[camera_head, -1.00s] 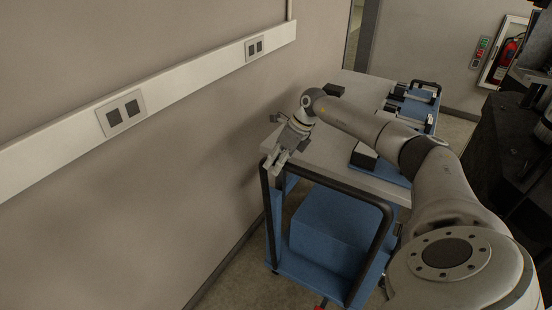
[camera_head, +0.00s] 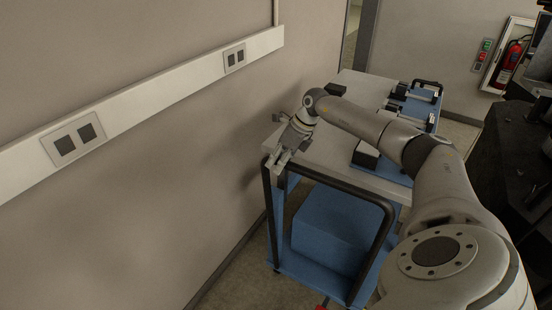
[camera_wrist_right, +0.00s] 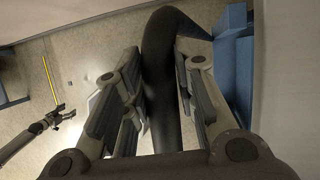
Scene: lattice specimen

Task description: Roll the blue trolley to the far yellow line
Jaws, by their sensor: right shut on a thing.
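My right gripper (camera_head: 279,166) is at the handle's left corner. In the right wrist view the black handle (camera_wrist_right: 161,75) runs between the fingers of my right gripper (camera_wrist_right: 158,85), which is shut on it. A yellow line (camera_wrist_right: 50,78) lies on the floor in that view; I cannot tell which line it is. What looks like my left gripper (camera_wrist_right: 62,117) shows small there, its jaws unclear.
A blue box (camera_head: 335,228) sits on the lower deck. Blue-based devices (camera_head: 412,105) stand on the top. The wall with sockets (camera_head: 235,58) runs close along the left. A fire extinguisher (camera_head: 512,62) hangs at the back right. Dark equipment (camera_head: 500,150) stands at the right.

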